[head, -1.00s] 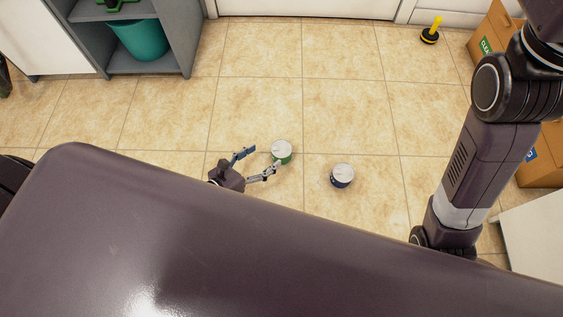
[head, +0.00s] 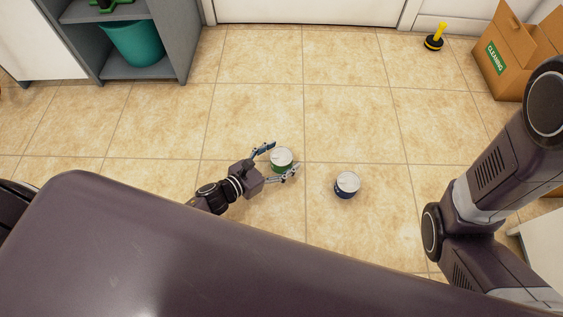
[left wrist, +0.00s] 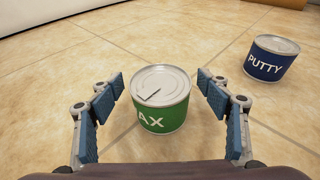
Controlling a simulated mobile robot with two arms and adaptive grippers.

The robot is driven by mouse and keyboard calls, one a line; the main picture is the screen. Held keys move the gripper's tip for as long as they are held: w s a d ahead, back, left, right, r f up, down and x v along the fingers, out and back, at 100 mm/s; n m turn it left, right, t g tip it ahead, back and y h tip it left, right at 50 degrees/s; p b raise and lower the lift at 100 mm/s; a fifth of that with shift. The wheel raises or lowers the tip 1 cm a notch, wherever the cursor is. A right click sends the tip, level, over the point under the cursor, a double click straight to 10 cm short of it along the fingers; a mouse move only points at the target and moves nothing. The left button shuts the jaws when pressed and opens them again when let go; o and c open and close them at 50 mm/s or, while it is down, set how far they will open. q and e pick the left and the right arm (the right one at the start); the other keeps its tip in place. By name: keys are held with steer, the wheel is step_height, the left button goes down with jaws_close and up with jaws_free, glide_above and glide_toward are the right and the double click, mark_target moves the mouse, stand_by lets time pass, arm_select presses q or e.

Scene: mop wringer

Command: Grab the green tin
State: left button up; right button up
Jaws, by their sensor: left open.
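The green tin (head: 281,160) stands upright on the tiled floor. In the left wrist view the green tin (left wrist: 162,105) shows a silver lid and white letters ending in "AX". My left gripper (head: 276,160) is open, with its two fingers reaching around the near sides of the tin. In the left wrist view my left gripper (left wrist: 160,92) has a blue-padded finger on each side of the tin, with small gaps showing. My right gripper is out of view; only the arm shows at the right.
A blue tin (head: 346,185), labelled "PUTTY" in the left wrist view (left wrist: 269,62), stands just right of the green one. A grey shelf (head: 187,45) with a teal bucket (head: 138,42), a yellow-handled plunger (head: 435,38) and a cardboard box (head: 505,68) are farther back.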

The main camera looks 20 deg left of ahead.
arm_select(q)
steer(key=c, duration=1.4)
steer(key=shift+c, duration=0.2)
steer(key=shift+r, duration=0.1)
